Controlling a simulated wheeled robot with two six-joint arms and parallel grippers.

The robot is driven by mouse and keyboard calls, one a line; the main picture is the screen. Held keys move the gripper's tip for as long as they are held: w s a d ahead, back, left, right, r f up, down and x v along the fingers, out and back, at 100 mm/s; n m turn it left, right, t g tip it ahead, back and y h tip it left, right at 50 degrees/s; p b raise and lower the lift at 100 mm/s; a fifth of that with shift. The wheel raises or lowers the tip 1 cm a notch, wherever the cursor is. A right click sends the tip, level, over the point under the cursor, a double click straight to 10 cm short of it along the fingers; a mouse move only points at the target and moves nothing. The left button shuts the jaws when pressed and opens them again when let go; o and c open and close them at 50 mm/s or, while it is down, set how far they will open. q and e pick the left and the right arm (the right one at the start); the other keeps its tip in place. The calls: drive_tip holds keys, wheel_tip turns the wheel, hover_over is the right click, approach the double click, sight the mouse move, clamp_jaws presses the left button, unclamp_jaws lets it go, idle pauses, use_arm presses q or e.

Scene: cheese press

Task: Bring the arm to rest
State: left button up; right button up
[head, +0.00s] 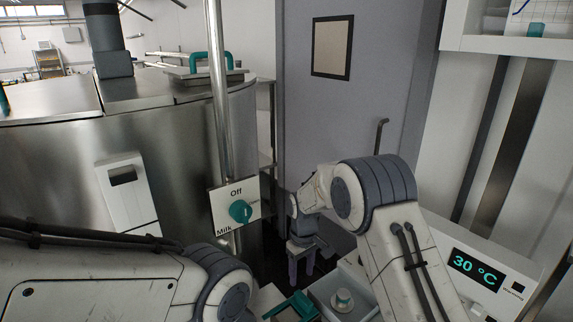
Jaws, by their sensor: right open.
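My right arm comes in from the lower right, bends at a grey joint and reaches back to the middle of the view. My right gripper (302,265) hangs there with its dark fingers pointing down. The fingers are apart, and I see nothing between them. My left arm lies across the lower left. Its gripper is out of view, so I cannot see what it does.
A panel marked Off and Milk with a teal knob (240,211) is on a steel pole, left of the right gripper. A large steel vat (70,160) fills the left. A grey door (300,120) stands behind. A 30 °C display (475,268) is at right.

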drive_tip(key=s+a+r, duration=0.2)
drive_tip(key=s+r, duration=0.4)
drive_tip(key=s, duration=0.2)
drive_tip(key=s+a+r, duration=0.3)
drive_tip(key=s+r, duration=0.3)
drive_tip(key=s, duration=0.2)
drive_tip(key=s+d+r, duration=0.1)
drive_tip(key=s+d, duration=0.1)
drive_tip(key=s, duration=0.7)
drive_tip(key=s+d+r+y, duration=0.1)
drive_tip(key=s+d, duration=0.1)
drive_tip(key=s, duration=0.7)
drive_tip(key=shift+s+d+r, duration=0.25)
drive_tip(key=shift+s, duration=0.1)
